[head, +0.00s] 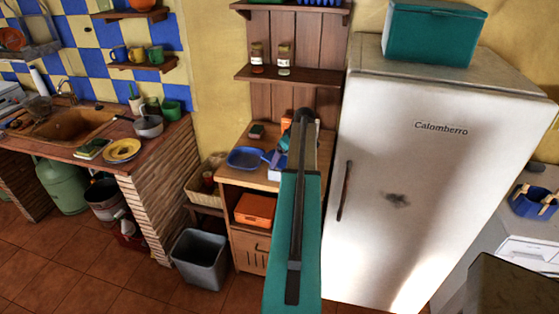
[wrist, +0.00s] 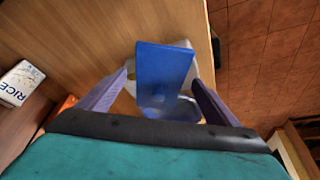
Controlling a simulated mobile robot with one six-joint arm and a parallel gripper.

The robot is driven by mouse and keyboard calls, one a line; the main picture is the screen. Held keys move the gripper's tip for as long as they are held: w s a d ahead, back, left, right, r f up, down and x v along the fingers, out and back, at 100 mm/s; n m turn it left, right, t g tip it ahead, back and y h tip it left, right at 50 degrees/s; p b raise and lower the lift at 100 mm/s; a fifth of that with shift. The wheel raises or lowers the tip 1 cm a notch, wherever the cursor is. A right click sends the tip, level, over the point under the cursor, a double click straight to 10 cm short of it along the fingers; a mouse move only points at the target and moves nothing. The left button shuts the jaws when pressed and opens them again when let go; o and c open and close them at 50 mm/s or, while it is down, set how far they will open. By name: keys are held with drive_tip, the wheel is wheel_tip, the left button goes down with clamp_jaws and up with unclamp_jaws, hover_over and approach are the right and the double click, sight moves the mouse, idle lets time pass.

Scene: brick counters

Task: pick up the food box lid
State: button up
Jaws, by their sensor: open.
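A blue rectangular lid (wrist: 165,66) shows between my fingers in the wrist view, with a pale, whitish box (wrist: 131,86) partly visible behind it. I take these to be the food box and its lid. In the head view a bit of blue (head: 269,157) and a white patch (head: 274,174) show beside my gripper (head: 282,150), mostly hidden by my arm. In the wrist view my gripper (wrist: 160,78) is open, one finger on each side of the lid. Contact with the lid cannot be told.
A blue tray (head: 245,158) lies left on the wooden cabinet top (head: 232,177). A white RICE box (wrist: 20,83) stands nearby. An orange box (head: 255,210) sits on the shelf below. The fridge (head: 440,170) stands close on the right, a bin (head: 199,260) below left.

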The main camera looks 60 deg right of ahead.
sight(285, 163)
idle(0.3)
drive_tip(key=c, duration=1.2)
drive_tip(key=shift+r, duration=0.25)
drive_tip(key=shift+r+b, duration=1.1)
drive_tip(key=shift+r, duration=0.3)
drive_tip(key=s+a+b, duration=0.1)
drive_tip(key=s+a, duration=0.2)
drive_tip(key=a, duration=0.1)
drive_tip(key=s+a+r+b, duration=0.1)
drive_tip(key=s+a+b, duration=0.1)
drive_tip(key=s+a, duration=0.1)
drive_tip(key=s+a+b, duration=0.2)
drive_tip(key=s+a, duration=0.1)
drive_tip(key=a, duration=0.3)
drive_tip(key=shift+a+r, duration=0.1)
drive_tip(key=shift+r, duration=0.3)
